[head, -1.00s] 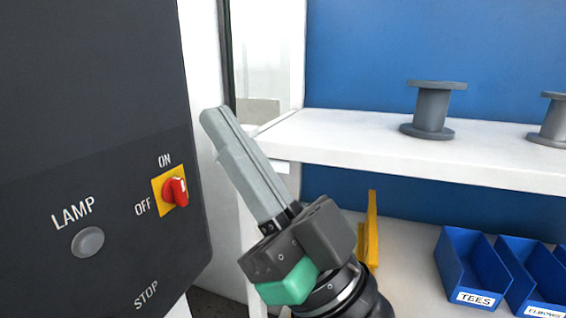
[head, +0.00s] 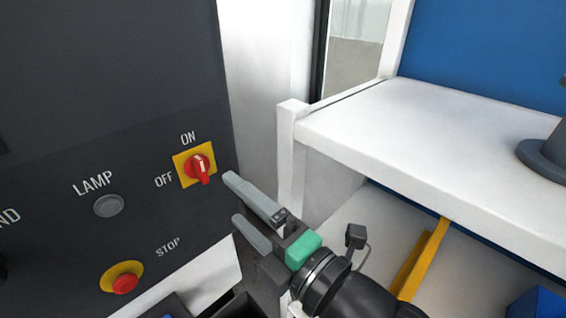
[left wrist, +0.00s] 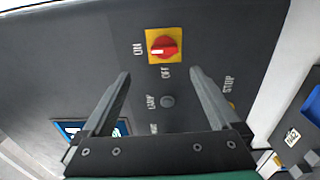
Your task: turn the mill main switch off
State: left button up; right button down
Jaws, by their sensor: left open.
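The mill main switch is a red rotary knob (head: 199,170) on a yellow square plate, on the dark control panel (head: 110,50). ON is printed above it and OFF to its left in the head view. The knob's bar stands roughly upright, in line with ON. In the left wrist view the knob (left wrist: 164,46) shows a white mark on the ON side. My left gripper (head: 233,199) is open and empty, right of and slightly below the switch, its fingers pointing at the panel. In the wrist view the switch lies beyond the fingertips (left wrist: 160,73), apart from them. My right gripper is not in view.
A grey LAMP button (head: 108,206) and a red STOP button (head: 125,283) on a yellow base sit lower on the panel. A white shelf (head: 440,140) with a grey spool (head: 548,158) stands on the right.

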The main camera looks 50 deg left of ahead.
aim_at(204, 173)
pick_arm(q)
jog(key=a, duration=0.3)
jog(key=a+p, duration=0.1)
jog(key=a, duration=0.3)
jog(key=a+p, duration=0.1)
jog(key=a, duration=0.3)
jog(key=shift+s+a+f, duration=0.1)
jog(key=shift+s+f, duration=0.2)
jog(key=shift+s, duration=0.1)
jog(key=c, duration=1.4)
